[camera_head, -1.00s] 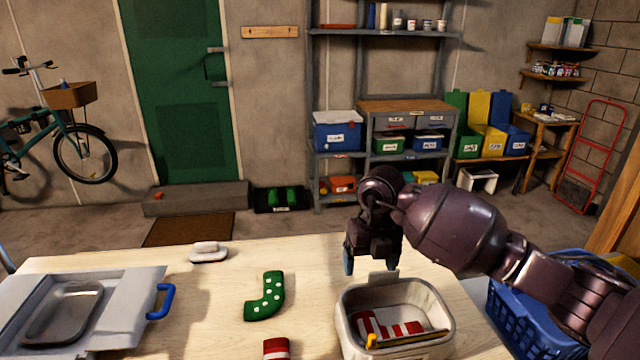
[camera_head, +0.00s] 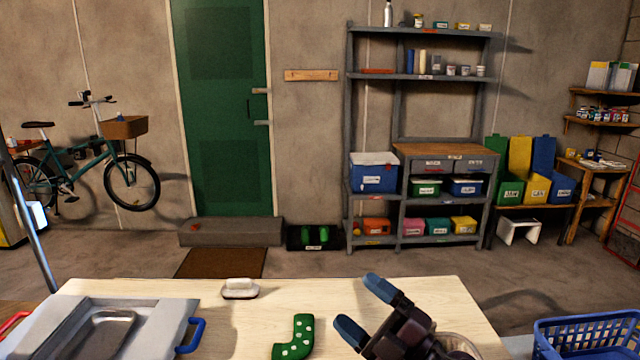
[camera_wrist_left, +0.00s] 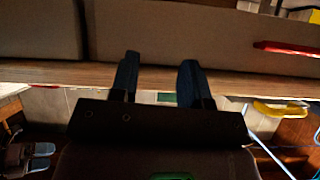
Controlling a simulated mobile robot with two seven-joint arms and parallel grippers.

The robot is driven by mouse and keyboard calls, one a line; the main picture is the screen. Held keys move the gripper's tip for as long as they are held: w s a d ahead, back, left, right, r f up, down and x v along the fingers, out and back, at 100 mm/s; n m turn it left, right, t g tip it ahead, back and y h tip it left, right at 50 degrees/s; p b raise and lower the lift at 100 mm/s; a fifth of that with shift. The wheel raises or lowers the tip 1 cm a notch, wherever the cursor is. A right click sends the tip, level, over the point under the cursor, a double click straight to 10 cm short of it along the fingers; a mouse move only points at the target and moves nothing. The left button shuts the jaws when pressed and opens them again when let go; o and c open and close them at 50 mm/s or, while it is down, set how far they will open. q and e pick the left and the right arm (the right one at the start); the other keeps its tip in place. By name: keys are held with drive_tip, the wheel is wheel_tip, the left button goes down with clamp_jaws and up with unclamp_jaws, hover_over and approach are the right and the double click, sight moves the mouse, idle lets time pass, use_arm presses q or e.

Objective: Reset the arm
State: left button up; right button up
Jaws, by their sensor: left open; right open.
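My right gripper (camera_head: 366,310) is in the lower middle of the head view, over the right part of the pale table. Its two blue-tipped fingers are apart, with nothing between them. It hides most of a pale round-edged container (camera_head: 458,345) behind it. My left gripper (camera_wrist_left: 158,78) shows in the left wrist view, its two dark fingers apart and empty, in front of a wooden edge. The left gripper does not show in the head view.
On the table (camera_head: 440,292) lie a green spotted sock (camera_head: 297,338), a white brush-like object (camera_head: 240,289) and a grey tray with a blue handle (camera_head: 190,336). A blue basket (camera_head: 585,338) stands at the right.

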drive_tip(key=s+d+f+m+t+h, duration=0.1)
drive_tip(key=s+d+f+m+h, duration=0.1)
drive_tip(key=d+f+m+h, duration=0.6)
drive_tip(key=s+d+f+m+t+h, duration=0.2)
drive_tip(key=s+d+f+m+h, duration=0.15)
drive_tip(key=d+m+h, duration=0.8)
drive_tip(key=s+d+f+m+g, duration=0.1)
drive_tip(key=s+f+m+g, duration=0.1)
drive_tip(key=s+f+g, duration=0.35)
drive_tip(key=s+f+m+g, duration=0.2)
drive_tip(key=s+g, duration=0.1)
drive_tip(key=s, duration=0.5)
drive_tip(key=s+d+f+m+g, duration=0.1)
drive_tip(key=s+f+g, duration=0.3)
drive_tip(key=s, duration=0.3)
drive_tip(key=w+f+t+y, duration=0.1)
drive_tip(key=w+f+t, duration=0.6)
drive_tip(key=f, duration=0.3)
drive_tip(key=shift+w+f+t, duration=0.25)
drive_tip(key=shift+w+t, duration=0.1)
drive_tip(key=shift+t, duration=0.2)
